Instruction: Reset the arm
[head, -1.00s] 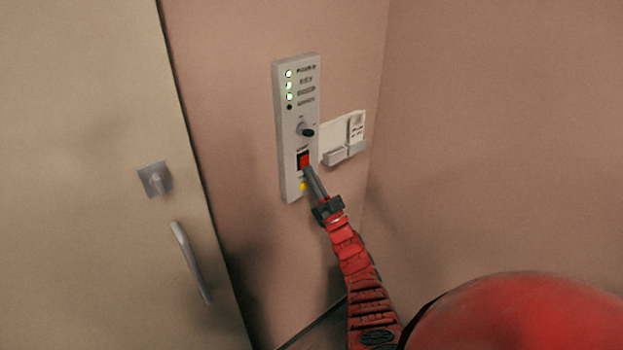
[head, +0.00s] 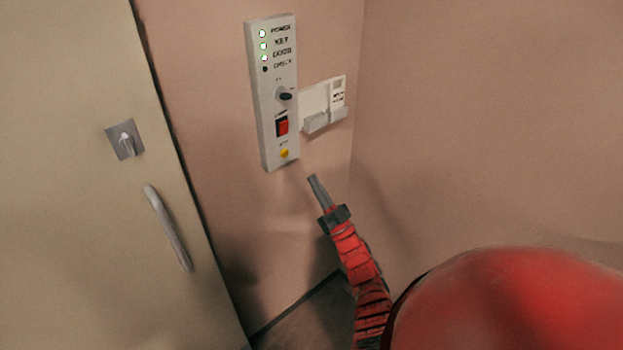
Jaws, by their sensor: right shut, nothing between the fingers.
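My right gripper (head: 313,181) is shut and empty, at the end of my red arm. It is apart from the wall panel, below and to the right of the panel's lower end in the head view. The grey control panel (head: 265,110) is on the wall, with a red switch (head: 282,126), a yellow button (head: 285,153) under it and a dark-tipped knob (head: 285,96) above. Three lights beside POWER, KEY and DOOR are lit; the one at the fourth label is dark. My left gripper is not in view.
A white wall holder (head: 322,106) with a small device is right of the panel, near the room corner. A beige door (head: 60,230) with a lock plate (head: 125,139) and a bar handle (head: 168,228) is at the left. The right wall is bare.

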